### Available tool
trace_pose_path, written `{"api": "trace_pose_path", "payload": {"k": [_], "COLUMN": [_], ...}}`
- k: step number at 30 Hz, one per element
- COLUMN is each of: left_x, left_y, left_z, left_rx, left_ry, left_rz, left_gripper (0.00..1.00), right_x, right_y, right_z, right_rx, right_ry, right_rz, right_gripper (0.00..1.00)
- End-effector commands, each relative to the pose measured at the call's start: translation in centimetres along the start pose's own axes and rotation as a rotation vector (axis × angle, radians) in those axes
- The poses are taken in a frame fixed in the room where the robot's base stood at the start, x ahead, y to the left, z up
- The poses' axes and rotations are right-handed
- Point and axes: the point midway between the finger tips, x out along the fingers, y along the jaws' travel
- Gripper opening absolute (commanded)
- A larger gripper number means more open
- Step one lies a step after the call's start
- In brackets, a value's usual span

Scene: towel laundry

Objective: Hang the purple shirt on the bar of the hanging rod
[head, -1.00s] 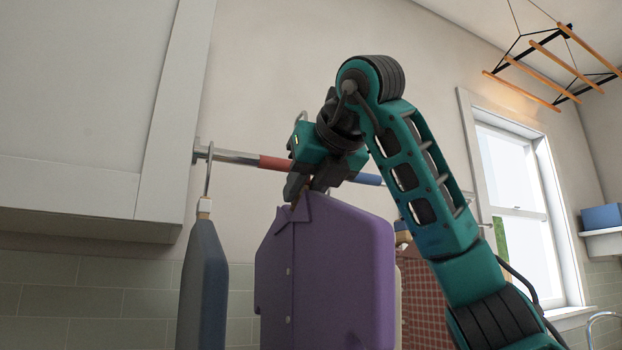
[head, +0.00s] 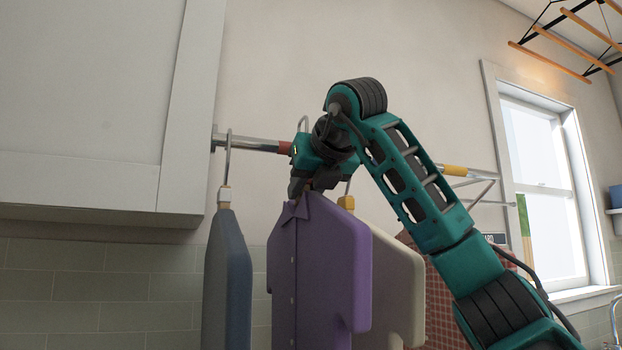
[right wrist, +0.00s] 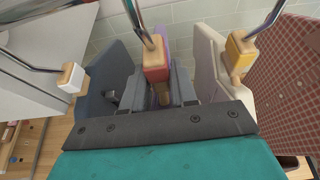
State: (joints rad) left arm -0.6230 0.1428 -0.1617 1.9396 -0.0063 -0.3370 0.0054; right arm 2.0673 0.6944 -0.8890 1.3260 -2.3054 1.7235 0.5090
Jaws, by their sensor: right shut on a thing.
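The purple shirt (head: 310,270) hangs upright below my right gripper (head: 308,188). That gripper is shut at the top of the shirt, on its hanger; the right wrist view shows the hanger's red block (right wrist: 155,62) between the fingers (right wrist: 162,88), with a metal hook rising from it. In the head view the hook top (head: 303,123) shows just above the hanging rod's bar (head: 252,144). My wrist hides the bar there, so I cannot tell whether the hook rests on it. My left gripper is not in view.
A blue-grey shirt (head: 228,285) hangs left of the purple one. A cream shirt (head: 397,280) and a red checked cloth (head: 440,300) hang close on the right. A white cupboard (head: 90,100) stands left, by the rod's end.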

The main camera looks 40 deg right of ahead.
Motion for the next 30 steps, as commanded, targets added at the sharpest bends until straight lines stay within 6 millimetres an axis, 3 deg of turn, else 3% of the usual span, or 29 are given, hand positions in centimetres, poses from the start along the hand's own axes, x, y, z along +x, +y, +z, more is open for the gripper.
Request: {"api": "trace_pose_path", "payload": {"k": [11,18,30], "left_x": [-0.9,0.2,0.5], "left_y": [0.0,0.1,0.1], "left_z": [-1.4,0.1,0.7], "left_rx": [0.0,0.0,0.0], "left_ry": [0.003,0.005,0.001], "left_rz": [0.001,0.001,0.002], "left_gripper": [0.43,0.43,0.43], "right_x": [2.8,3.5,3.8], "right_y": [0.0,0.0,0.0], "right_z": [1.4,-0.8,-1.6], "right_rx": [-0.001,-0.001,-0.001], "right_ry": [0.0,-0.002,-0.002], "right_rz": [-0.001,-0.001,0.0], "right_gripper": [0.0,0.0,0.0]}}
